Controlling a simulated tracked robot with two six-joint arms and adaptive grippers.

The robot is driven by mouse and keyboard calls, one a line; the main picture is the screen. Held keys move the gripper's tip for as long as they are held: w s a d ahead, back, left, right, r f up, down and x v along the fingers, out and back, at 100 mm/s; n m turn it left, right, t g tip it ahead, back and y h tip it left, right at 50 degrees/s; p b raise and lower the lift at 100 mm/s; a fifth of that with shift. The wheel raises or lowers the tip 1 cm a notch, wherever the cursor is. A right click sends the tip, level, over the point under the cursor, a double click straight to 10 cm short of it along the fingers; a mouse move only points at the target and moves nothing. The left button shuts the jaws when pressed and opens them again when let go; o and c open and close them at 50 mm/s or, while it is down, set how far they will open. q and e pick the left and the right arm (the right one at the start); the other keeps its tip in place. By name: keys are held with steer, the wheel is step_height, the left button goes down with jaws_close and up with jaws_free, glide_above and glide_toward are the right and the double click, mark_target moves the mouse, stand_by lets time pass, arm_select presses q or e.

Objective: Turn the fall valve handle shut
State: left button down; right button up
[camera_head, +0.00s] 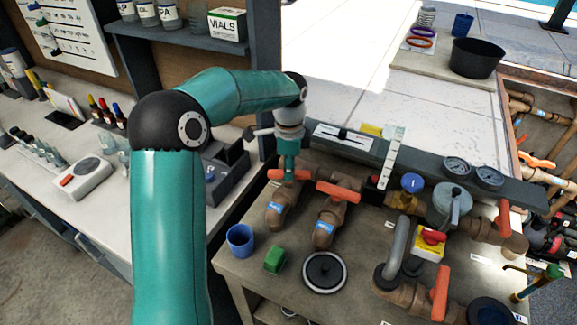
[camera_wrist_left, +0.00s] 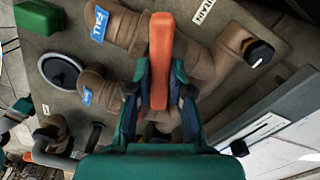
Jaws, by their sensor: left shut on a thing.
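An orange valve handle (camera_head: 289,174) sits on the leftmost brown pipe fitting, which carries a blue label (camera_head: 274,211) too small to read surely. A similar orange handle (camera_head: 338,191) is on the fitting to its right. My left gripper (camera_head: 290,165) points down and is shut on the left handle. In the left wrist view, the fingers of my left gripper (camera_wrist_left: 160,90) lie on either side of the orange handle (camera_wrist_left: 160,50), which extends beyond them. The handle lies roughly crosswise to its fitting in the head view. My right gripper is not in view.
A blue cup (camera_head: 240,240), a green block (camera_head: 275,260) and a round black lid (camera_head: 325,272) stand in front of the fittings. More valves, including an orange handle (camera_head: 440,293), and gauges (camera_head: 457,167) fill the right side. A grey rail (camera_head: 350,150) runs behind.

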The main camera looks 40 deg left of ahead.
arm_select(q)
steer(key=m+p, duration=0.1)
steer(key=m, duration=0.3)
steer(key=shift+m, duration=0.3)
stand_by(0.4)
steer(key=c, duration=1)
jaws_free()
steer(key=shift+c, duration=0.2)
steer(key=shift+r, duration=0.1)
step_height(320, 180, up, 12)
